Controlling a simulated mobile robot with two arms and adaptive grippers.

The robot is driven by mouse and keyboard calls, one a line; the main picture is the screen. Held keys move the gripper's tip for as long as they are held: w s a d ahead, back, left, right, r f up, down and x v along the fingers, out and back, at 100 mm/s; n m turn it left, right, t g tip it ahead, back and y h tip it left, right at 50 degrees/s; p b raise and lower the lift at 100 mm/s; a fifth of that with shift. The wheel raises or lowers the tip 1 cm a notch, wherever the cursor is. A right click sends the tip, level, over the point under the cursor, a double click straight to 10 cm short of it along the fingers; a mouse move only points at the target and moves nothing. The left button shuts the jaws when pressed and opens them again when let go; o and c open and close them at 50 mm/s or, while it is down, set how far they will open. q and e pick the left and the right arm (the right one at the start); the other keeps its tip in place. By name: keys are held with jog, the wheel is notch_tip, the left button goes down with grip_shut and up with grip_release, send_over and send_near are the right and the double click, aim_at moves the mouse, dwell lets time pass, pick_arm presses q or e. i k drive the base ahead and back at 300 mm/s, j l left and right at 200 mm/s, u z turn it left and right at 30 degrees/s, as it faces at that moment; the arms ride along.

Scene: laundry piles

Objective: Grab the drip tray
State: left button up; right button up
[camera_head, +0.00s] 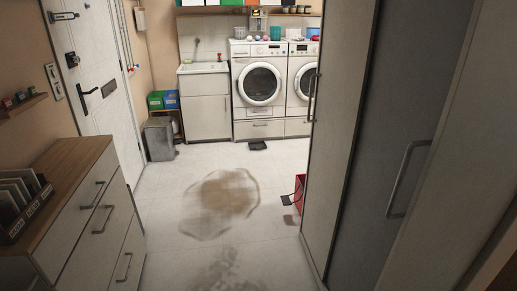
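A small dark flat item (258,146) lies on the floor in front of the left washing machine. It may be the drip tray, but it is too small to tell for sure. Another small dark item (287,200) shows at floor level beside a red object (299,194), which the tall cabinet partly hides. I cannot tell what either of these is. Neither of my grippers is in view.
A brown stain (222,197) covers the middle of the floor. A drawer unit (88,215) stands at the left and tall cabinets (340,130) at the right, with open floor between. Two front-loading machines (259,85), a sink cabinet (207,118) and a grey bin (158,139) stand at the back.

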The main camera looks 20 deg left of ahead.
aim_at(260, 144)
jog(key=i+j+u, duration=0.25)
jog(key=i, duration=0.15)
jog(key=i+u, duration=0.2)
jog(key=i, duration=0.2)
jog(key=i+j+u, duration=0.1)
jog(key=i+u, duration=0.2)
jog(key=i, duration=4.55)
jog(key=i+z, duration=0.25)
jog(key=i, duration=0.2)
jog(key=i+j+z, duration=0.25)
jog(key=i, duration=0.15)
jog(key=i+j+z, duration=0.1)
jog(key=i+z, duration=0.15)
jog(key=i, duration=0.2)
